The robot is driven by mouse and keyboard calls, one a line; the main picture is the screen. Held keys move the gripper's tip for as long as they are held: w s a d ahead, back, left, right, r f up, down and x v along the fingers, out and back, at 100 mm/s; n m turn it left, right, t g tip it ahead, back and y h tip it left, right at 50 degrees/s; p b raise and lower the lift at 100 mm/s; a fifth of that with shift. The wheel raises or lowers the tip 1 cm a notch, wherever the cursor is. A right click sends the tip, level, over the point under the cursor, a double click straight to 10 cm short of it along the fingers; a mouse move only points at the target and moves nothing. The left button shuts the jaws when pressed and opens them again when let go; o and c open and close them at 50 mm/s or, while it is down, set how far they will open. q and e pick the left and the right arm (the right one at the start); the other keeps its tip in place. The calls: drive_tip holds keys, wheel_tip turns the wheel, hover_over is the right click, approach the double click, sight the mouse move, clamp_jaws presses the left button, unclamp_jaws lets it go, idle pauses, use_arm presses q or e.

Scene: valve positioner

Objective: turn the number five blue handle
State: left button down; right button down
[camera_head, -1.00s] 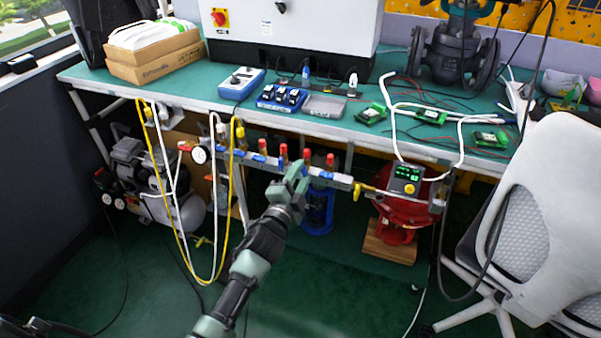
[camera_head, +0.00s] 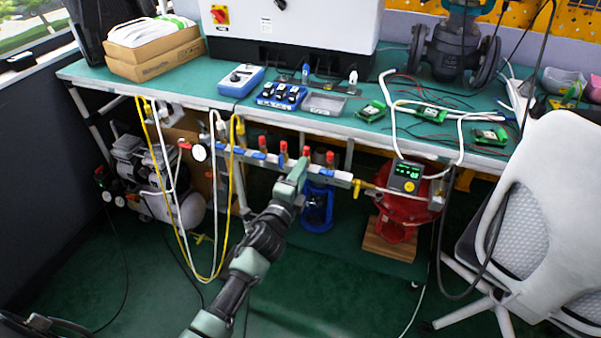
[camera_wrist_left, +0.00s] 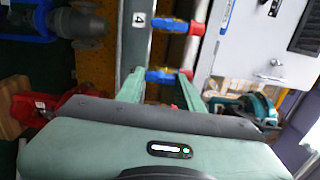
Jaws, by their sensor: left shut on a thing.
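Several blue handles sit along a metal manifold (camera_head: 344,177) under the bench's front edge, with red-capped fittings above. One blue handle (camera_head: 259,155) shows left of my left gripper (camera_head: 298,174), and another (camera_head: 326,172) shows to its right. In the left wrist view, my left gripper (camera_wrist_left: 162,88) is shut on a blue handle (camera_wrist_left: 163,76), with a finger on each side. A second blue handle (camera_wrist_left: 166,24) lies beyond it, beside a label "4" (camera_wrist_left: 138,19). No label for the held handle is visible. My right gripper is not in view.
A red actuator (camera_head: 400,215) with a small display stands right of the manifold. White and yellow hoses (camera_head: 228,200) hang at its left. A white chair (camera_head: 545,190) stands at the right. The green bench (camera_head: 220,105) above carries boards and cables.

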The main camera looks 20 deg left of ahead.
use_arm(q)
drive_tip(key=c, duration=1.2)
unclamp_jaws()
drive_tip(key=s, duration=0.7)
drive_tip(key=shift+s, duration=0.35)
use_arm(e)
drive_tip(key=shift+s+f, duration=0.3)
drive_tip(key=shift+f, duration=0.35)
use_arm(q)
drive_tip(key=shift+a, duration=0.1)
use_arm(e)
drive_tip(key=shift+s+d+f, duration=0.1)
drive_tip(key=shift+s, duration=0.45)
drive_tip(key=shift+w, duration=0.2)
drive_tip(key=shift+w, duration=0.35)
